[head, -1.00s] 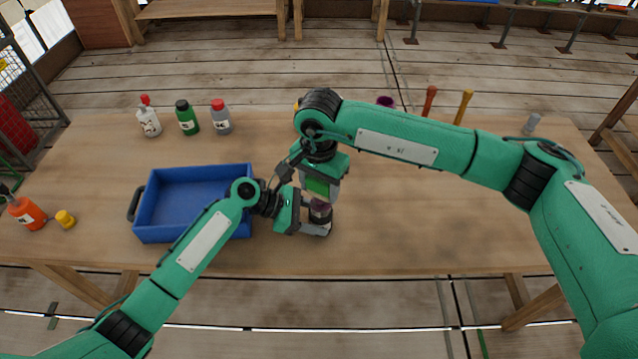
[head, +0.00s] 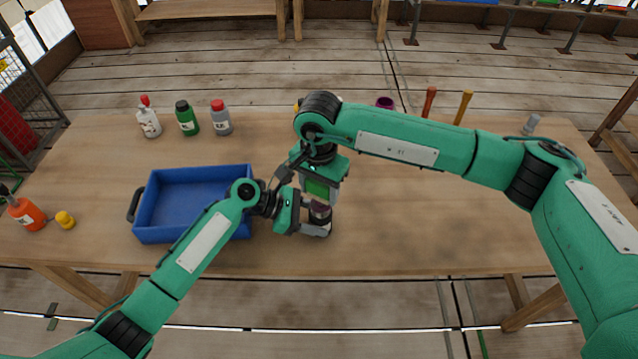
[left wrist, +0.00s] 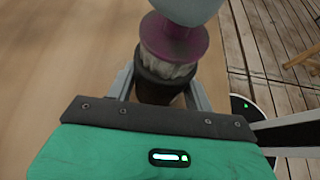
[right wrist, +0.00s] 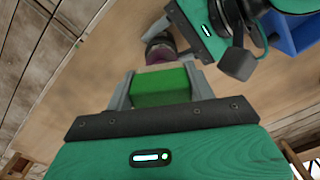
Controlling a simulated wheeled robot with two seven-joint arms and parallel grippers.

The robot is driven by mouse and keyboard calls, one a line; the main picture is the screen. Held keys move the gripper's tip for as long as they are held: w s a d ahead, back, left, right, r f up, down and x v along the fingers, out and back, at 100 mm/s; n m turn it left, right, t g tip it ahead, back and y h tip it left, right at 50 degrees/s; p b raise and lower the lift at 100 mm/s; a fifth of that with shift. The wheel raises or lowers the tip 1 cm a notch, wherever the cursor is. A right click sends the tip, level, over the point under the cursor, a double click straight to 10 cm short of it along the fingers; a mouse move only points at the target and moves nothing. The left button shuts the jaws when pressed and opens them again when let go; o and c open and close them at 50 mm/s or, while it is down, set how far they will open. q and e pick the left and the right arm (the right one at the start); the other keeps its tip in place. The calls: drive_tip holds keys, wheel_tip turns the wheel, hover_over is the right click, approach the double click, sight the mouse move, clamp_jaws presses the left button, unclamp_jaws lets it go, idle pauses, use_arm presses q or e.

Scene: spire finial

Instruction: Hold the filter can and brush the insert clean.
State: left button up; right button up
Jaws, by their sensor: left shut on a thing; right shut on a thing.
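The dark filter can (left wrist: 153,90) stands upright between the fingers of my left gripper (left wrist: 160,84), which is shut on it low over the table. The insert (left wrist: 172,45), with a purple rim and pale pleats, rises from the can's top; its purple top also shows in the head view (head: 320,210). My right gripper (head: 320,187) is just above the can, shut on a green block with a tan edge, seemingly the brush (right wrist: 160,87). In the right wrist view the insert lies beyond the brush. I cannot tell whether brush and insert touch.
A blue tray (head: 140,222) is left of the can. Several bottles (head: 187,118) stand behind it; an orange bottle (head: 26,213) and yellow piece (head: 65,220) lie far left. A purple item (head: 385,102) and upright handles (head: 463,107) are at the back. The table's right side is clear.

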drive_tip(key=shift+s, duration=0.4)
drive_tip(key=shift+w, duration=0.15)
